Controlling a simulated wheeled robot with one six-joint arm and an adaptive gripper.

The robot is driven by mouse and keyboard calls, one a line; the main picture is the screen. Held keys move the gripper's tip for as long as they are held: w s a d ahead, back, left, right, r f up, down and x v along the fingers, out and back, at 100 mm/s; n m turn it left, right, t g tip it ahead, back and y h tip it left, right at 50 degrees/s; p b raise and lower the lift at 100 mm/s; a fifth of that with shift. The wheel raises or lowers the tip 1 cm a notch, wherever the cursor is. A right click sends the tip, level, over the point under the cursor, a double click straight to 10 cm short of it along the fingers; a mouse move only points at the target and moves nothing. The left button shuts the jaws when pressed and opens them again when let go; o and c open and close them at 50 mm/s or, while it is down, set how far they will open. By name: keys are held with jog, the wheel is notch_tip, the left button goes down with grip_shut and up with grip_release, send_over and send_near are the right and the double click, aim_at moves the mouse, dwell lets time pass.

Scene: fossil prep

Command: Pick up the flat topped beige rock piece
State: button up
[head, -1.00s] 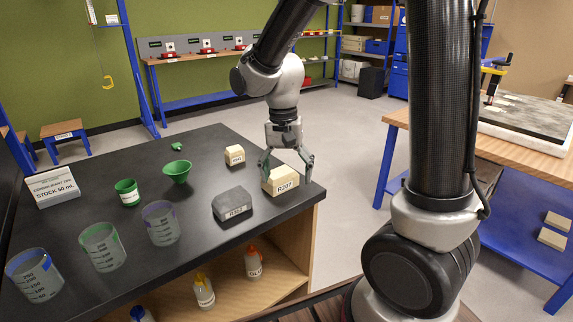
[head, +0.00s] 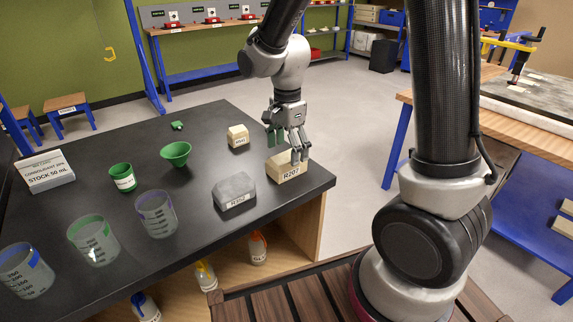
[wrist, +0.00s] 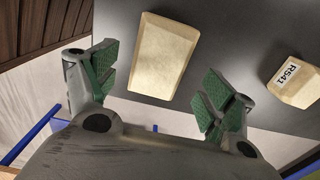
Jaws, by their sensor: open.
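The flat topped beige rock piece (head: 284,169), labelled R207, rests on the black bench top near its right corner. In the wrist view its pale flat top (wrist: 163,55) lies between and beyond the fingertips, with no finger seen touching it. My gripper (head: 287,143) is open and empty, just above and behind the piece in the head view; one finger overlaps the piece's upper right part there. The green-padded fingers also show in the wrist view (wrist: 158,85), spread wider than the piece.
A smaller beige rock (head: 238,137), labelled R541, sits behind to the left. A grey labelled rock (head: 234,190) lies to the left of R207. A green funnel (head: 176,154), a green cup (head: 122,178) and clear beakers (head: 157,213) stand farther left. The bench edge is close at right.

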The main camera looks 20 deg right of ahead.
aim_at(286, 156)
jog(key=f, duration=0.4)
jog(key=shift+s+a+f, duration=0.15)
jog(key=shift+a+f, duration=0.05)
jog(key=c, duration=1.7)
